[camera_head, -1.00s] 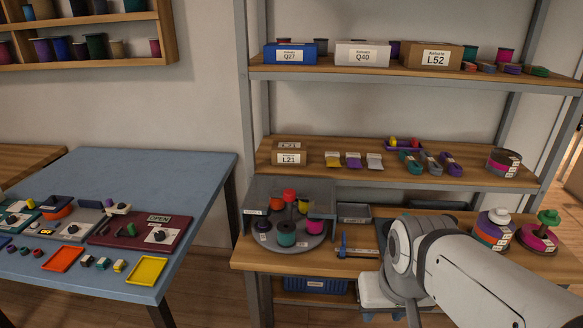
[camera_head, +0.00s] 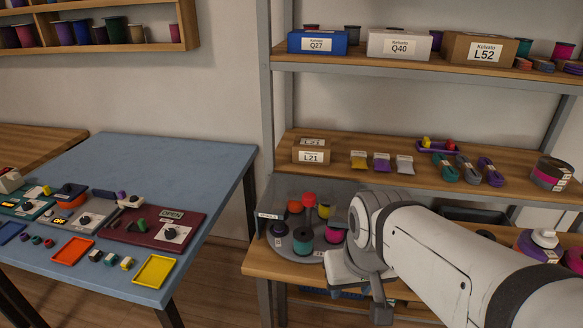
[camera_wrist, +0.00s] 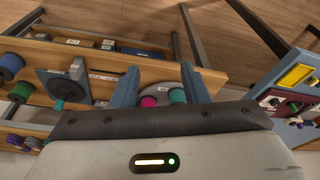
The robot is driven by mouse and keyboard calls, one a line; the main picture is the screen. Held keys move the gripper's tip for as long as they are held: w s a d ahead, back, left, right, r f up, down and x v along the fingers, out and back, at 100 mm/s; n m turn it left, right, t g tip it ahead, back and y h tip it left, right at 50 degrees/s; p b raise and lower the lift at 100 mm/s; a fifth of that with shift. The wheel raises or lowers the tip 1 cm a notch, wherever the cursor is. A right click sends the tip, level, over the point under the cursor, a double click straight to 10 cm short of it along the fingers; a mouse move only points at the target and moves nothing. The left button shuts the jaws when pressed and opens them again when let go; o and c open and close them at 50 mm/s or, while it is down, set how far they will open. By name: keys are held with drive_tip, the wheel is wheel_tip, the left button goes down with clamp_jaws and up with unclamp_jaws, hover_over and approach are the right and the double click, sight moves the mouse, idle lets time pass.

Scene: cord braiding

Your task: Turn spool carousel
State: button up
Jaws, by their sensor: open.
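The spool carousel (camera_head: 289,243) is a grey round turntable on the wooden bench of the shelf unit. It carries a teal spool (camera_head: 303,241), a magenta spool (camera_head: 333,236), orange and yellow spools, and a red knob (camera_head: 309,199) standing up at its middle. In the wrist view the carousel lies beyond my gripper (camera_wrist: 163,88), with a magenta spool (camera_wrist: 149,101) and a teal spool (camera_wrist: 177,96) between the two blue-grey fingers. The fingers are apart and hold nothing. In the head view my arm covers the carousel's right side, and the fingertips are hidden.
Shelves above the carousel hold labelled boxes (camera_head: 311,153) and cord bundles. A grey shelf post (camera_head: 264,110) rises behind. Stacked spools (camera_head: 542,243) stand at right.

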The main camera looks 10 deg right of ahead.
drive_tip(key=o, duration=0.4)
drive_tip(key=shift+g, duration=0.3)
drive_tip(key=w+r, duration=0.1)
drive_tip(key=w, duration=0.2)
drive_tip(key=w+r+p, duration=0.1)
drive_tip(key=w+r, duration=0.1)
drive_tip(key=w+a+r, duration=0.1)
drive_tip(key=w, duration=0.2)
drive_tip(key=shift+w+r+p, duration=0.2)
drive_tip(key=shift+w+p, duration=0.1)
drive_tip(key=shift+w, duration=0.05)
drive_tip(key=shift+c, duration=0.2)
drive_tip(key=g+p, duration=0.2)
drive_tip(key=p, duration=0.2)
hover_over(309, 195)
drive_tip(key=f, duration=0.4)
drive_tip(key=shift+s+f, duration=0.15)
drive_tip(key=shift+s, duration=0.15)
drive_tip(key=shift+w+f, duration=0.2)
drive_tip(key=shift+f, duration=0.1)
wheel_tip(309, 195, down, 8)
drive_tip(key=shift+r+p, duration=0.25)
drive_tip(key=shift+p, duration=0.25)
drive_tip(key=shift+c, duration=0.3)
